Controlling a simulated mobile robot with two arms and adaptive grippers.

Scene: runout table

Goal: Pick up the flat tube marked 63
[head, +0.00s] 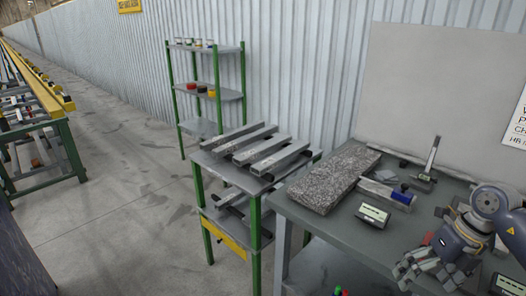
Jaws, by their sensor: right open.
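Several grey metal tubes lie side by side on the top of a small green-legged table in the middle of the head view: a rear one (240,137), a middle one (262,149) and a front one (282,158). No number is legible on any of them, so I cannot tell which is marked 63. My right gripper (422,274) is open at the lower right, by the grey workbench, well to the right of the tubes. I see nothing held in it. My left gripper is out of view.
The workbench (345,232) carries a speckled stone slab (328,178), a small display device (373,214) and a blue-marked tool (401,197). A shelf rack (218,95) stands behind the small table. Open floor (120,225) lies to the left.

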